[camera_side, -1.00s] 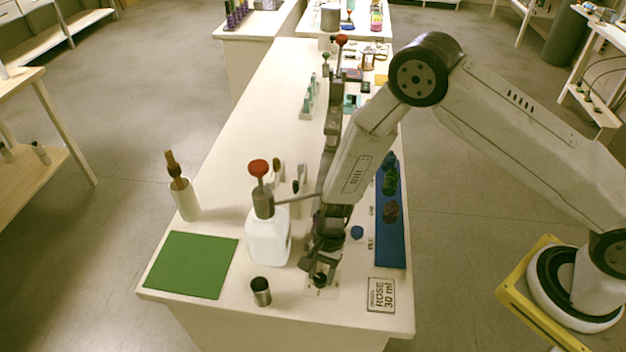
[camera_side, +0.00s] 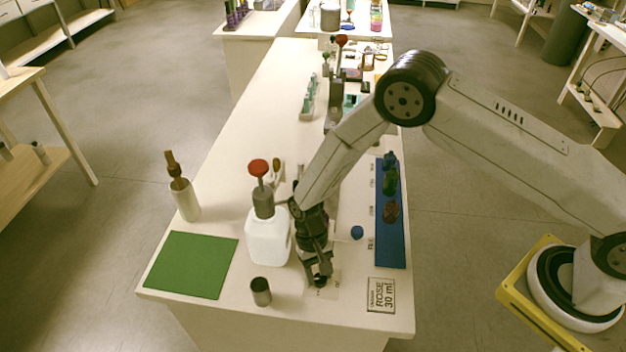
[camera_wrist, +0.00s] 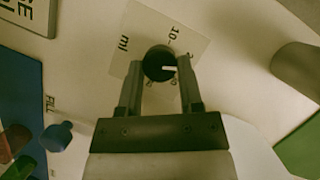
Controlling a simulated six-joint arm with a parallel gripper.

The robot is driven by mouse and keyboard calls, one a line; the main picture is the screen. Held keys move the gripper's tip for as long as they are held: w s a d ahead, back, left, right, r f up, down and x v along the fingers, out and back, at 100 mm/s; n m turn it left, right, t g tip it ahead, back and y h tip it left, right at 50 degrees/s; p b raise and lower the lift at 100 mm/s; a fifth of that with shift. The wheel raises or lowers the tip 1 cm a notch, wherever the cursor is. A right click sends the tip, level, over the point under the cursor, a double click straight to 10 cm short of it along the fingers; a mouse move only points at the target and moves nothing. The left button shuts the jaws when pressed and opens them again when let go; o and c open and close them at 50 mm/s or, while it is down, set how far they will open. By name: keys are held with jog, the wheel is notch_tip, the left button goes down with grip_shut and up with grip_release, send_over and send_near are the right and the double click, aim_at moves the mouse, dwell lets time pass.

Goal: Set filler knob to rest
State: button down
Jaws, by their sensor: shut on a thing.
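The filler knob (camera_wrist: 158,64) is a round black dial with a white pointer line. It sits on a pale scale plate (camera_wrist: 190,30) printed with "10" and "ml". In the wrist view the white line points right, towards marks partly covered by a finger. My gripper (camera_wrist: 160,72) is shut on the knob, one finger on each side. In the side view my gripper (camera_side: 319,280) is low at the table's front and hides most of the knob; the plate (camera_side: 330,289) shows beside it.
A white pump bottle (camera_side: 268,240) with a red top stands left of my gripper. A metal cup (camera_side: 261,291) stands in front, near a green mat (camera_side: 192,265). A "ROSE 30 ml" card (camera_side: 381,295), a blue cap (camera_side: 357,232) and a blue tray (camera_side: 391,240) lie right.

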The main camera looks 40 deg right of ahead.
jog(key=shift+n+h, duration=0.3)
jog(key=shift+n, duration=0.5)
jog(key=shift+c, duration=1.3)
grip_release()
jog(key=shift+r, duration=0.15)
jog(key=v, duration=0.7)
jog(key=shift+w+r, duration=0.25)
